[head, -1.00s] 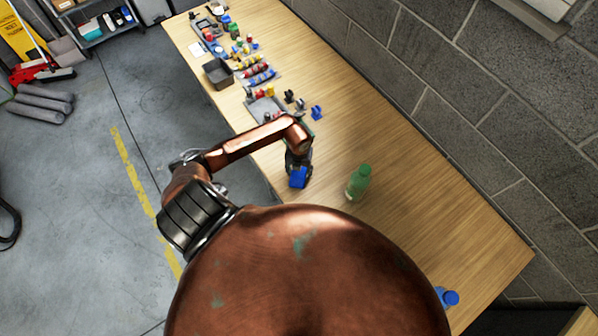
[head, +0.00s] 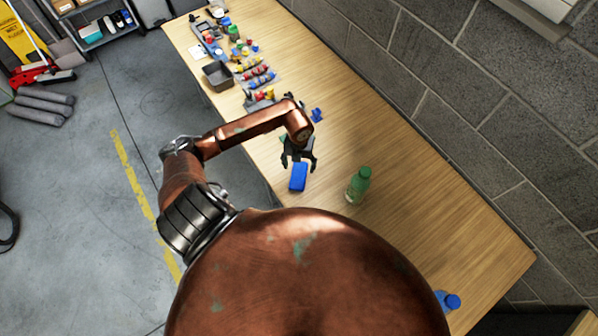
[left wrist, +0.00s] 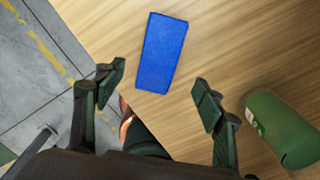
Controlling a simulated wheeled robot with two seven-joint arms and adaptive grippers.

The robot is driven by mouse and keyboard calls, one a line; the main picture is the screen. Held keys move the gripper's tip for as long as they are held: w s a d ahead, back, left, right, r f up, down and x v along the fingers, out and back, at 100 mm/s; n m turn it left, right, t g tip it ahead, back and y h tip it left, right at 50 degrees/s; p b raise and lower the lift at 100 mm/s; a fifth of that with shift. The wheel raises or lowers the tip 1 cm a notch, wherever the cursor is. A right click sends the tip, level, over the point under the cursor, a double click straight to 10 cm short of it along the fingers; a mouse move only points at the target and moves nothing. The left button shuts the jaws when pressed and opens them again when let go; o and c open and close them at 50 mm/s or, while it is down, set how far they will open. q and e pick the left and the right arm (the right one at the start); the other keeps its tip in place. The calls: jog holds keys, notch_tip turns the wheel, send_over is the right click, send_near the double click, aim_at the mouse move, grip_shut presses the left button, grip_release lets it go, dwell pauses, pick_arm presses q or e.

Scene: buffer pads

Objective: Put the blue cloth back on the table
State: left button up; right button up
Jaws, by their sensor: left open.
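The blue cloth (head: 298,177) is a folded blue rectangle lying flat on the wooden table (head: 420,215), near its front edge. It also shows in the left wrist view (left wrist: 163,53), ahead of the fingertips. My left gripper (head: 300,163) is open, with its fingers spread and nothing between them. In the left wrist view the two fingers (left wrist: 160,88) stand wide on either side. My right gripper is not in view.
A green bottle (head: 358,185) stands to the right of the cloth, and it is close to the right finger in the left wrist view (left wrist: 282,130). A blue-capped item (head: 450,301) is at the near right. A grey bin (head: 218,76) and several small parts fill the far end.

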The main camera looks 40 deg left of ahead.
pick_arm(q)
jog(key=shift+r, duration=2.05)
